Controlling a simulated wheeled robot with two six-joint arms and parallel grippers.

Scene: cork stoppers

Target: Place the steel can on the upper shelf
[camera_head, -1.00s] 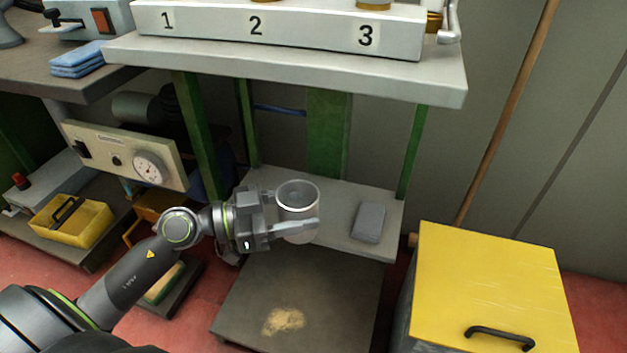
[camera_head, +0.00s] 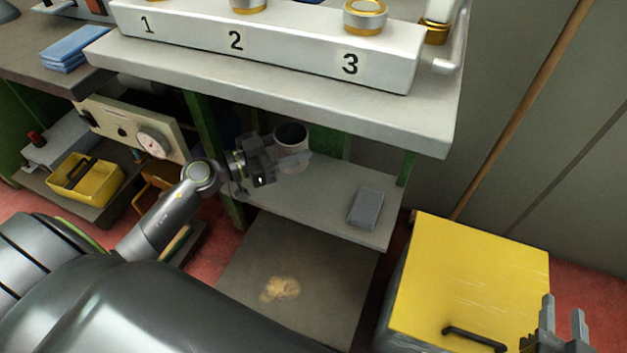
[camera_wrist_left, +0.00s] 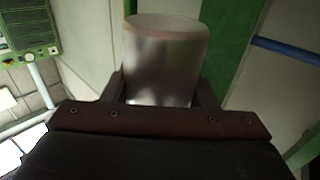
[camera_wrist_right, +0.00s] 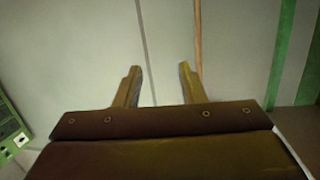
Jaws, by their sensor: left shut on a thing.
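The steel can (camera_head: 290,136) is a shiny cylinder with a dark, open-looking top in the head view. My left gripper (camera_head: 288,160) is shut on it from the left and holds it upright above the lower shelf (camera_head: 330,205). In the left wrist view the can (camera_wrist_left: 165,60) stands between the two fingers. The upper shelf (camera_head: 300,105) is the grey slab above, bearing a white block numbered 1, 2 and 3. My right gripper (camera_head: 562,325) is at the bottom right corner, and the right wrist view shows its fingers (camera_wrist_right: 160,85) apart and empty.
The white numbered block (camera_head: 290,50) fills much of the upper shelf, with a bare strip in front. A grey block (camera_head: 365,208) lies on the lower shelf. A yellow-topped box (camera_head: 470,280) stands at right. Green posts (camera_head: 202,130) flank the shelf space.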

